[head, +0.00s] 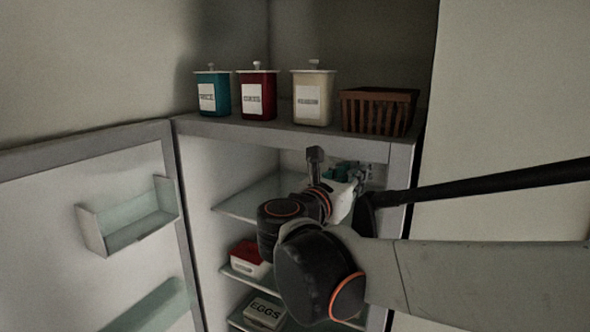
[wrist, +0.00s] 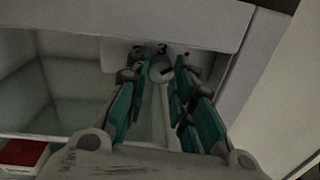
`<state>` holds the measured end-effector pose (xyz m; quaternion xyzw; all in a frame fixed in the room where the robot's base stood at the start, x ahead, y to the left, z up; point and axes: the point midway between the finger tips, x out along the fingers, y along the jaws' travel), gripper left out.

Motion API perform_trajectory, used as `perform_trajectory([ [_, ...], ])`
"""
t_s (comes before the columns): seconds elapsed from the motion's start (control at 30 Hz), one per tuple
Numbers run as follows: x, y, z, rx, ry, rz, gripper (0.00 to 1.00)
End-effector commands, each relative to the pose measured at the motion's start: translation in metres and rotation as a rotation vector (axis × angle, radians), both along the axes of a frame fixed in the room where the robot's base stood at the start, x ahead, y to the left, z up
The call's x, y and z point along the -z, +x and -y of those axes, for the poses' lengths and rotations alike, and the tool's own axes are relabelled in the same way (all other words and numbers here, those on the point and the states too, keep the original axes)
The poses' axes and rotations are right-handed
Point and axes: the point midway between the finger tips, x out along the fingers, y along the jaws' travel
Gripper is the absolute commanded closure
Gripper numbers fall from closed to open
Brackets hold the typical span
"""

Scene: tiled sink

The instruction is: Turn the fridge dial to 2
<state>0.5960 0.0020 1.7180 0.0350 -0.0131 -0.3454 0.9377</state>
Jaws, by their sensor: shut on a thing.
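The fridge (head: 192,126) stands with its door (head: 60,190) open to the left. In the wrist view, the round grey dial (wrist: 161,73) sits on a pale panel at the top of the fridge interior. Small dark digits arc above it; one near the top looks like a 3, and the others are hard to read. A short dark mark shows on the dial face. My gripper (wrist: 159,77) has its teal fingers on either side of the dial and is shut on it. In the head view, my gripper (head: 352,173) is at the upper right inside the fridge; the dial is hidden there.
Glass shelves (head: 237,205) hold a red-and-white container (head: 249,262) and an egg carton (head: 265,311). Blue, red and cream canisters (head: 313,97) and a brown basket (head: 378,112) stand on top. The fridge's right side wall (head: 400,165) is close to my gripper.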

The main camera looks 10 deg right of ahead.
Motion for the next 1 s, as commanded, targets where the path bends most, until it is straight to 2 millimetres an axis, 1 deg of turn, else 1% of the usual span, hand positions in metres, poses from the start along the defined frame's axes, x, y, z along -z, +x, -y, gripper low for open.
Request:
perform_trajectory([
  [0.27,0.0012,0.0010,-0.0004,0.000,-0.081,-0.058,1.00],
  [0.7,0.0018,0.0002,0.0000,-0.001,-0.320,-0.232,1.00],
  [1.0,0.0011,0.0001,0.0002,-0.001,-0.411,-0.299,1.00],
])
